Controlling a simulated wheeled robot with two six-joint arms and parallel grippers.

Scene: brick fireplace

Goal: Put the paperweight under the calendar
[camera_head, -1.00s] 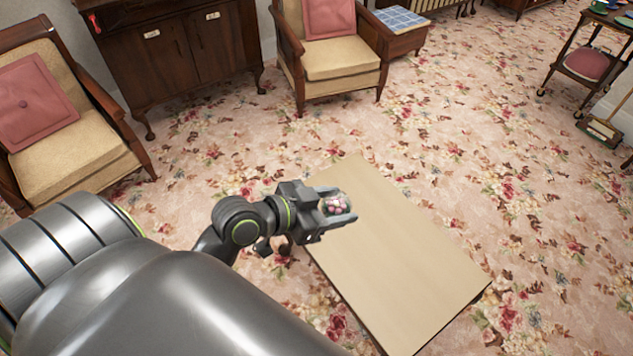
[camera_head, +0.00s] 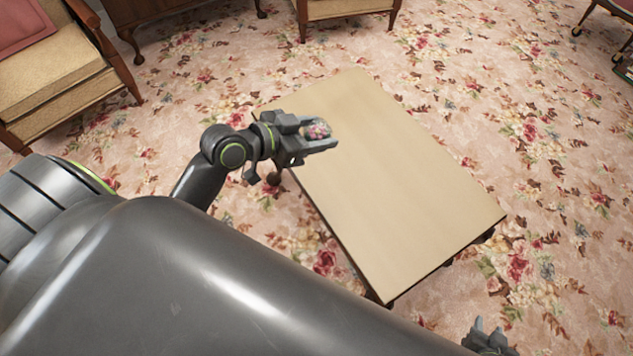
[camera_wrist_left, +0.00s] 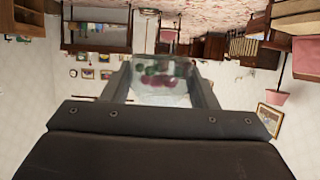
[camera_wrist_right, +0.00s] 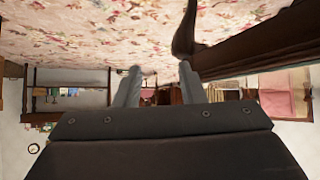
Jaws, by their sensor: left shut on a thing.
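The paperweight (camera_head: 317,129) is a clear glass piece with pink and dark colours inside. My left gripper (camera_head: 322,134) is shut on it and holds it over the far left part of a tan tabletop. The left wrist view shows the paperweight (camera_wrist_left: 160,80) between the two fingers. My right gripper (camera_head: 488,338) is at the bottom right of the head view, low beside the table's near end. In the right wrist view its fingers (camera_wrist_right: 158,82) stand apart with nothing between them. I cannot make out the calendar in any view now.
The tan tabletop (camera_head: 395,180) is bare. Flowered carpet (camera_head: 480,80) lies open around it. An armchair (camera_head: 60,75) stands at the far left, another chair (camera_head: 345,8) at the top middle, and a dark cabinet (camera_head: 165,10) between them. A dark wooden leg (camera_wrist_right: 185,30) is close to my right gripper.

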